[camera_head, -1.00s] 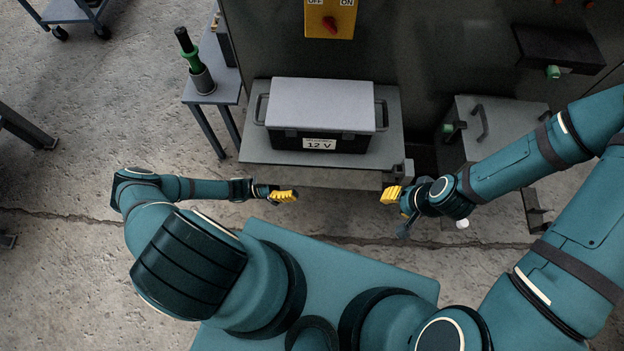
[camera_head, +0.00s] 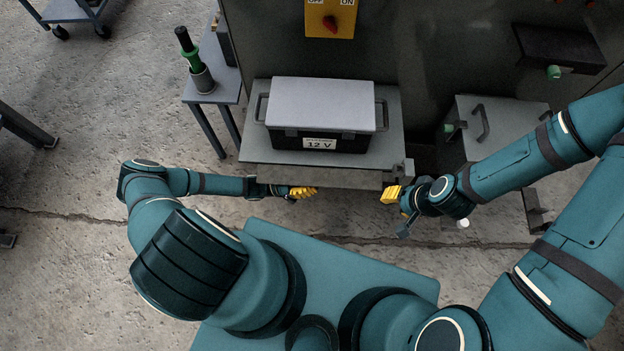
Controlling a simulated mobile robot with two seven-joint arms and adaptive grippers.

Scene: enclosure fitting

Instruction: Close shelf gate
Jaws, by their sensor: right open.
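The shelf (camera_head: 255,148) carries a battery box (camera_head: 320,105) with a grey lid and a "12 V" label. A flat grey-brown bar, which looks like the shelf gate (camera_head: 335,178), runs along the shelf's front edge. A small bracket (camera_head: 404,168) sits at the shelf's front right corner. My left gripper (camera_head: 303,192), with yellow fingertips, is just below the bar near its middle; I cannot tell whether it touches or how far its fingers are apart. My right gripper (camera_head: 390,194) is open beside the bar's right end, below the bracket.
A dark cabinet (camera_head: 440,60) with a yellow switch panel (camera_head: 331,18) stands behind the shelf. A side table (camera_head: 225,88) at left holds a green-banded tool in a grey cup (camera_head: 203,80). A grey unit with handles (camera_head: 510,125) stands at right. Open floor lies at left.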

